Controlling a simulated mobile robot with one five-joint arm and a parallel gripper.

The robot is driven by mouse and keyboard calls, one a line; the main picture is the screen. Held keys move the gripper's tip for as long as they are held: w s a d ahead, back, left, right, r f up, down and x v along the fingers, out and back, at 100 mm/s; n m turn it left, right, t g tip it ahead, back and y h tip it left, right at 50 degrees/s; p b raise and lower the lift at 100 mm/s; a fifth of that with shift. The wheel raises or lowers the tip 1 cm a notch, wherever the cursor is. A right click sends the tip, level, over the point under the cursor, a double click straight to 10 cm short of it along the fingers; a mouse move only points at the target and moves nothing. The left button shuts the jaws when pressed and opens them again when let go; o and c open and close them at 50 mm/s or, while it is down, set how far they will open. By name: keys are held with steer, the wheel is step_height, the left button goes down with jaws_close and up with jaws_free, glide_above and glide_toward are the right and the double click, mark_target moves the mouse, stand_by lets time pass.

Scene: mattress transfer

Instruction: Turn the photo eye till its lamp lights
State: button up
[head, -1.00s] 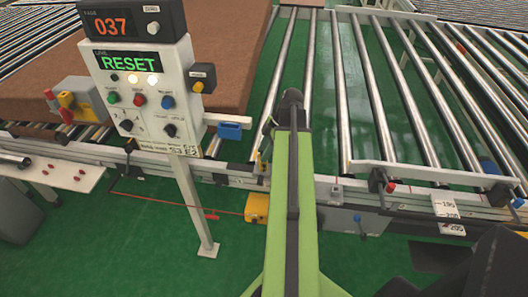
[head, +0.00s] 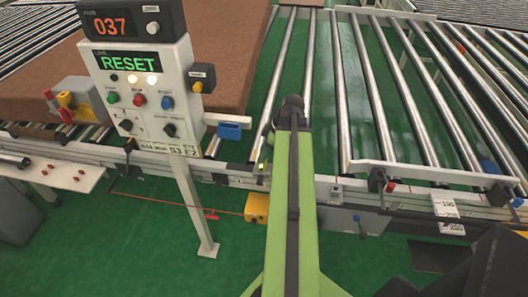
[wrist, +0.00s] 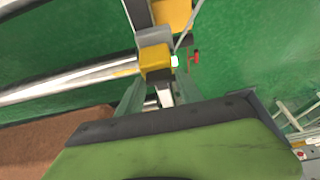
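The photo eye (wrist: 156,60) is a small yellow block with a grey top, near the middle of the wrist view. A small pale, bright lamp (wrist: 174,61) shows at its right side. In the head view the photo eye (head: 262,166) is a tiny yellow-green and dark shape at the conveyor's front rail, partly behind my arm. My gripper (wrist: 157,88) points at it, with a tapered finger to the left and right below the block. Whether the fingers touch it I cannot tell. In the head view my own arm hides the gripper.
A control panel (head: 143,85) reading 037 and RESET stands left on a post. A brown mattress (head: 215,50) lies on rollers behind it. A yellow box (head: 257,208) sits below the rail with a red cord. The rollers right of my arm are empty.

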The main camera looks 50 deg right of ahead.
steer(key=shift+o, duration=1.2)
steer(key=p+v, duration=1.6)
steer(key=v, duration=0.1)
steer(key=shift+r, duration=0.25)
